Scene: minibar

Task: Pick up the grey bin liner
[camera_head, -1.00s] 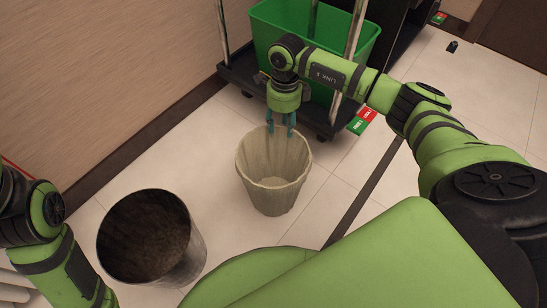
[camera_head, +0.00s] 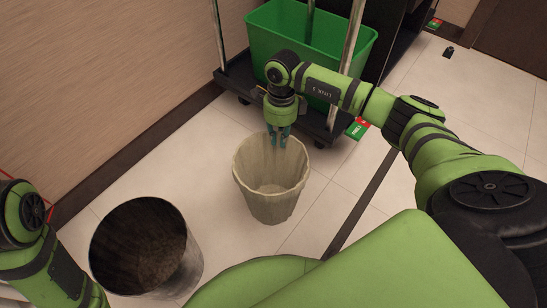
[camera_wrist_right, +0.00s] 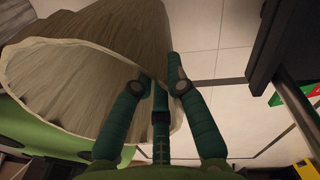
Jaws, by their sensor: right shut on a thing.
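The grey bin liner (camera_head: 268,205) is an open, tapered, beige-grey tub in the middle of the head view, standing upright on the tiled floor or very near it. My right gripper (camera_head: 278,140) points down at its far rim and is shut on it. In the right wrist view the fingers (camera_wrist_right: 162,88) close around the liner's edge, and the liner's wall (camera_wrist_right: 100,55) fills the upper left. My left arm shows at the left edge of the head view, but its gripper is out of the picture.
A dark round bin (camera_head: 180,270) stands to the left of the liner, open at the top. A trolley with a green tub (camera_head: 315,75) and metal posts stands close behind my right gripper. A brown wall is at left.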

